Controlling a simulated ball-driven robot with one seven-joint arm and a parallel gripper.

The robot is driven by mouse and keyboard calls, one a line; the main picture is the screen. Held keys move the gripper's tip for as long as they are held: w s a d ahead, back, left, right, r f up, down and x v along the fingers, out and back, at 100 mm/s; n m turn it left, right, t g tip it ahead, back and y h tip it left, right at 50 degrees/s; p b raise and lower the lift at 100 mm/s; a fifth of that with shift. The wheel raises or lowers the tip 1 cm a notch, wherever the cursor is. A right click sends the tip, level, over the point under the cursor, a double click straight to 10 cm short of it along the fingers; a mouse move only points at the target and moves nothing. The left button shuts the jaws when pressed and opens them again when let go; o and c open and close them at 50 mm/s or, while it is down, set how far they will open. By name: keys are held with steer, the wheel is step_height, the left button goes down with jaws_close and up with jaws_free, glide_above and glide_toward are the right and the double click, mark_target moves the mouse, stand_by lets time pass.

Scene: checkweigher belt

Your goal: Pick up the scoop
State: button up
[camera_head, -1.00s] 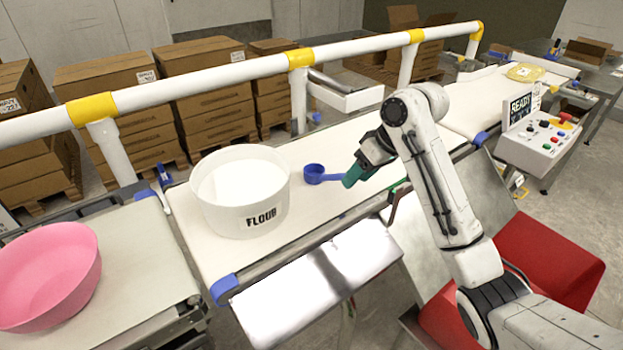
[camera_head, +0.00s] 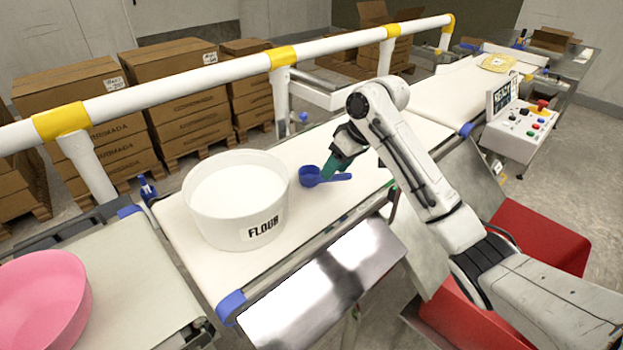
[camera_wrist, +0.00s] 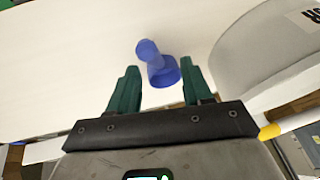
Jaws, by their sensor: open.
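The blue scoop (camera_head: 311,176) lies on the white belt, just right of the flour tub, its handle pointing right in the head view. In the wrist view the scoop (camera_wrist: 160,68) shows between and just beyond the two green fingertips, apart from both. My gripper (camera_wrist: 154,82) is open and empty. In the head view my gripper (camera_head: 333,166) is just behind the scoop's handle, with one green finger showing; the other finger is hidden.
The white flour tub (camera_head: 236,226) stands on the belt (camera_head: 205,268), close to the scoop. A pink bowl (camera_head: 40,300) is at the lower left. A white guard rail (camera_head: 190,81) runs behind the belt. A control box (camera_head: 522,130) stands at the right.

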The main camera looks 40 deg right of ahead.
steer(key=shift+d+x, duration=0.1)
steer(key=shift+x, duration=1.25)
steer(key=shift+d+x, duration=0.15)
steer(key=shift+x, duration=1.15)
jaws_close()
